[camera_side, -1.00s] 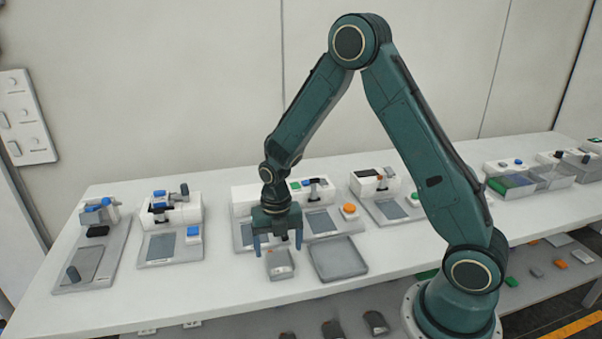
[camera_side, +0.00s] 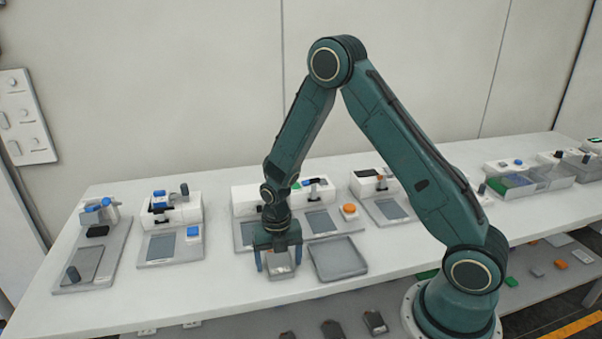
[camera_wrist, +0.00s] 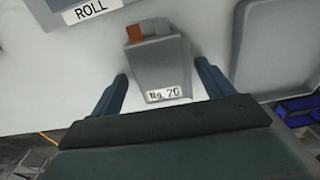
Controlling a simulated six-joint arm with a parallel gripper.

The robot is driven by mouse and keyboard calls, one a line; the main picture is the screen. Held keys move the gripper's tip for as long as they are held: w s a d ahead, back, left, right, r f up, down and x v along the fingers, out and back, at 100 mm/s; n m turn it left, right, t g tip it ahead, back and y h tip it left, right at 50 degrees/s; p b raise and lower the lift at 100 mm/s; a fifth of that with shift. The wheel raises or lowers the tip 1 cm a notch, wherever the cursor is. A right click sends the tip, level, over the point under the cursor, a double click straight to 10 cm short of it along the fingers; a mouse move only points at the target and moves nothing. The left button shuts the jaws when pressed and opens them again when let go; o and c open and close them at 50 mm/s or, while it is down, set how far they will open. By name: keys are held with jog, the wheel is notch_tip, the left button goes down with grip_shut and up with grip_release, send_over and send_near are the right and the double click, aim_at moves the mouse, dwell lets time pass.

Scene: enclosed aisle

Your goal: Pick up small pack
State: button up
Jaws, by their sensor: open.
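In the side view the pack (camera_side: 280,272) sits on the white table, partly hidden by my gripper. My gripper (camera_side: 279,267) is open, pointing down, with a finger on each side of the pack. In the wrist view my gripper's fingers (camera_wrist: 163,80) flank the near end of the pack, with a visible gap on both sides.
A shallow grey tray (camera_side: 338,272) lies just right of the pack. A plate marked "ROLL" (camera_wrist: 90,12) shows beyond the pack.

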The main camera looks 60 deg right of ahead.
aim_at(279, 262)
jog(key=c, duration=1.1)
jog(key=shift+r, duration=0.1)
jog(key=shift+c, duration=0.2)
notch_tip(279, 262, up, 20)
dwell(0.6)
